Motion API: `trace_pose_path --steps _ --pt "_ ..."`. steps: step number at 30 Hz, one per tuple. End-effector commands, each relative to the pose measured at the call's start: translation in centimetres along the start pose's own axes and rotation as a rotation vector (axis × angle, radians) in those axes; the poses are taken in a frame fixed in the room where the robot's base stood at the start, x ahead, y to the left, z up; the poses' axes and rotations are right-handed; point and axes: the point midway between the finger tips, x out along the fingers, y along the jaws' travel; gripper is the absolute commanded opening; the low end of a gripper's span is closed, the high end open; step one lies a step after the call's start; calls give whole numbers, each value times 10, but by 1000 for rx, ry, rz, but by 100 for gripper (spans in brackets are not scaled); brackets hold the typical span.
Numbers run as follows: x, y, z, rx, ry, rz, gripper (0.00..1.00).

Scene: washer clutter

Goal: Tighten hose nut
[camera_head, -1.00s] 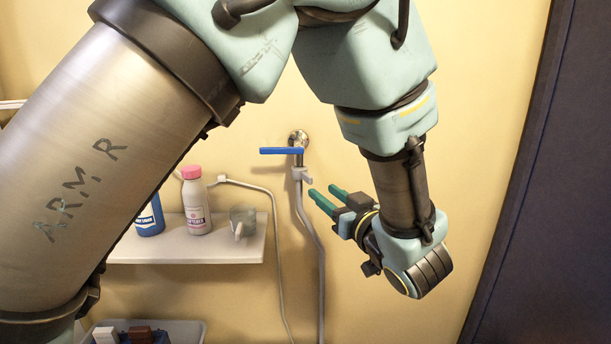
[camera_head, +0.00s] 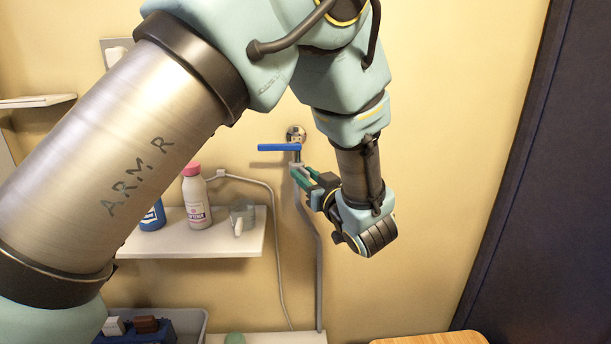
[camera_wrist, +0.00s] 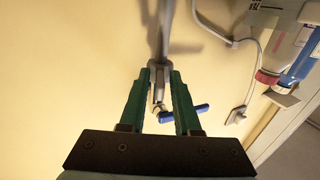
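The tap on the wall has a blue lever (camera_head: 279,148) pointing left. A grey hose (camera_head: 318,262) hangs below it. The grey hose nut (camera_head: 296,167) sits under the tap, partly hidden by my fingertips. My gripper (camera_head: 303,178) has green fingers and reaches the nut from the right and below. In the wrist view the gripper (camera_wrist: 159,78) is open, with one finger on each side of the grey nut (camera_wrist: 158,70). I cannot tell whether either finger touches it. The blue lever (camera_wrist: 186,113) shows behind the right finger.
A shelf (camera_head: 190,243) left of the hose holds a blue bottle (camera_head: 153,215), a pink-capped white bottle (camera_head: 196,203) and a clear cup (camera_head: 242,215). A dark panel (camera_head: 535,190) is at right.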

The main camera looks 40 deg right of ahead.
Motion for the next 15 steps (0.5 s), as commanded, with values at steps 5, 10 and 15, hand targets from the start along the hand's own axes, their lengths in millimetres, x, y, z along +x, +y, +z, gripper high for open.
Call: trace_pose_path --steps 5,10,15 --pt "0 0 0 0 0 0 10" --pt "0 0 0 0 1 0 0" --pt "1 0 -1 -1 2 -1 0"
